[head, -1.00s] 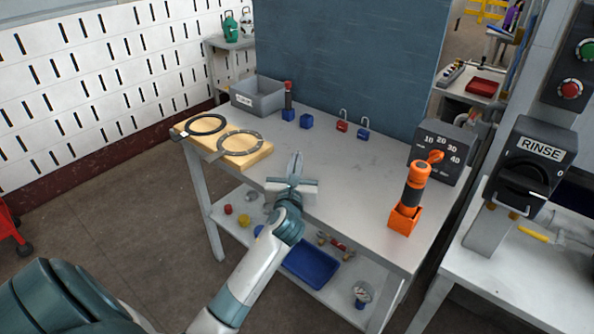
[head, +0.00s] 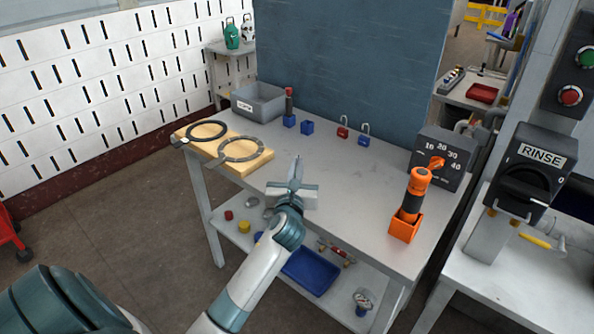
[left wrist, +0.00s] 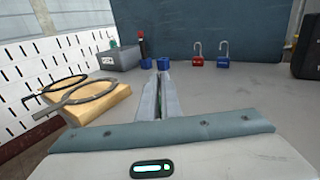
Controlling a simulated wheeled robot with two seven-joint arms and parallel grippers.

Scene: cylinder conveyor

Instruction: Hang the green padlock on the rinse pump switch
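The rinse pump switch (head: 524,187) is a dark box with a black rotary handle and a RINSE label, at the right of the head view. I see no green padlock in either view. A red padlock (head: 342,132) and a blue padlock (head: 364,138) stand with shackles up at the back of the bench; the red one (left wrist: 197,62) and blue one (left wrist: 223,62) also show in the left wrist view. My right gripper is out of view.
The grey bench (head: 330,190) carries a wooden board (head: 255,163) with rings, a grey bin (head: 258,103), blue blocks, an orange-handled tool in an orange holder (head: 403,228) and a dial box (head: 440,150). A blue panel (head: 350,60) stands behind. The bench's middle is clear.

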